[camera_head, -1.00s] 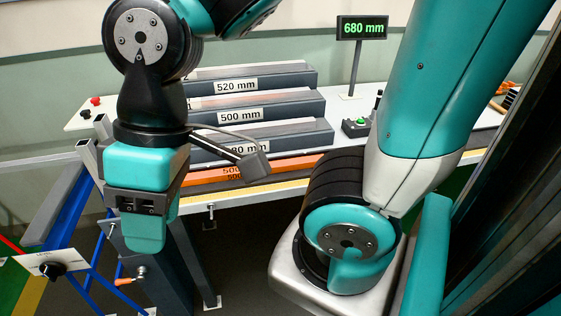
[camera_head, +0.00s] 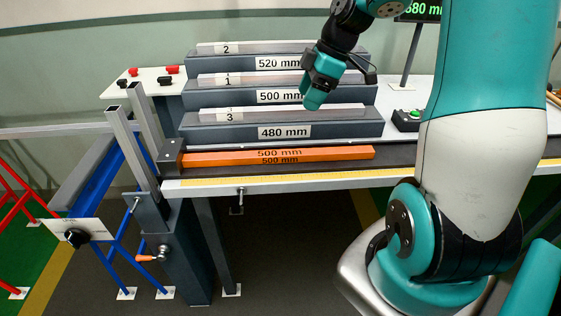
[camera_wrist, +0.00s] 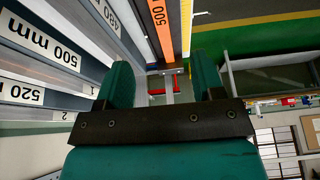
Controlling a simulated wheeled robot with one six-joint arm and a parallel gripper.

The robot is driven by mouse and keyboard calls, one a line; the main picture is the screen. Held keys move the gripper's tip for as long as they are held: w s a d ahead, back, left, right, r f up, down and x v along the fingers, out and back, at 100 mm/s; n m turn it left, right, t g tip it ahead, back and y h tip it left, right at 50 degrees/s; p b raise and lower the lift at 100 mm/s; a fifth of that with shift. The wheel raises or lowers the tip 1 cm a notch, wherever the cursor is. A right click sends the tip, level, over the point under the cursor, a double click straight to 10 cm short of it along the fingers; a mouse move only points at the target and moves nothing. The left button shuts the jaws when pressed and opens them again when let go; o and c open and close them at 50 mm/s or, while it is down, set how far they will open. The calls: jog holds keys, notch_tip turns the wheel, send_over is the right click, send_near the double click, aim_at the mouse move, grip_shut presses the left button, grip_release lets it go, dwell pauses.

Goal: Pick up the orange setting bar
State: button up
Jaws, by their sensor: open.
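The orange setting bar (camera_head: 276,156), marked 500 mm, lies along the front of the bench, its left end against a dark block. My gripper (camera_head: 312,101) is above the bench in the head view, over the grey stepped blocks, up and behind the bar and apart from it. In the wrist view the bar (camera_wrist: 160,27) shows at top centre, beyond the two teal fingers of my gripper (camera_wrist: 168,82). The fingers stand apart with nothing between them.
Grey blocks labelled 520 mm (camera_head: 345,62), 500 mm (camera_head: 215,98) and 480 mm (camera_head: 345,130) stand behind the bar. A green-button box (camera_head: 405,120) is to their right. A dark stop block (camera_head: 170,157) and upright posts are at the left. The bench's yellow front strip (camera_head: 290,177) is clear.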

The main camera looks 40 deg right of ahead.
send_over(280, 152)
jog(key=s+d, duration=0.2)
notch_tip(280, 152, down, 11)
jog(key=shift+w, duration=0.1)
jog(key=shift+p+x, duration=0.7)
jog(key=shift+x, duration=2.05)
jog(key=shift+w+r, duration=0.15)
jog(key=shift+w, duration=0.05)
grip_shut()
